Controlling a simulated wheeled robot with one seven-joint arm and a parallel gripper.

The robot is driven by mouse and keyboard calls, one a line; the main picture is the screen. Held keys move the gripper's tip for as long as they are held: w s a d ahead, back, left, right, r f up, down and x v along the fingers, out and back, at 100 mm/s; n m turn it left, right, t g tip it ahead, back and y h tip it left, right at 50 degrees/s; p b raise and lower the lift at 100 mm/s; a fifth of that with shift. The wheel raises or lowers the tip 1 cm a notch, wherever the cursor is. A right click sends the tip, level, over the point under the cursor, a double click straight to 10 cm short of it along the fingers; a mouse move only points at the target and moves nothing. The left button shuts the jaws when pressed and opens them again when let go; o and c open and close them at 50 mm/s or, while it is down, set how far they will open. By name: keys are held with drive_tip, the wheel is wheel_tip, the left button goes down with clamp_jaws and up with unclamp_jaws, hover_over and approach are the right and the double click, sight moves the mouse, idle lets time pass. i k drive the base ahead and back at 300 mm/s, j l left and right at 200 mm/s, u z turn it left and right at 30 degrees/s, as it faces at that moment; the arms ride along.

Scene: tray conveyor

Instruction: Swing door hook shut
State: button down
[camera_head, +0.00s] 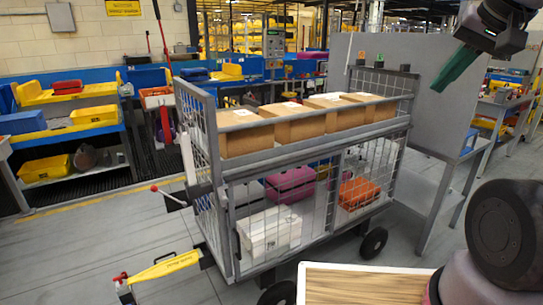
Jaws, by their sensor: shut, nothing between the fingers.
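A grey wire-mesh cart (292,158) stands in the middle of the view. A lever with a red knob (154,188) sticks out to the left from a pale upright bar (188,158) at the cart's left end. I cannot tell for sure whether this lever is the door hook. Mesh panels close the cart's lower front; their fastening is too small to make out. My gripper (440,88) is at the upper right, its green fingers shut and empty, pointing down and left. It is apart from the cart's lever, high in front of a grey panel.
Brown boxes (295,118) fill the cart's top shelf; a white crate (268,232) and coloured bags lie below. A yellow tow bar (165,268) juts out at lower left. A wooden board (362,288) is at the bottom. Floor left of the cart is partly clear.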

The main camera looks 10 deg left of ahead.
sight(223, 201)
drive_tip(key=j+u, duration=0.4)
drive_tip(key=i+j+u, duration=0.15)
drive_tip(key=j+u, duration=0.25)
drive_tip(key=i+j+u, duration=0.15)
drive_tip(key=j+u, duration=0.25)
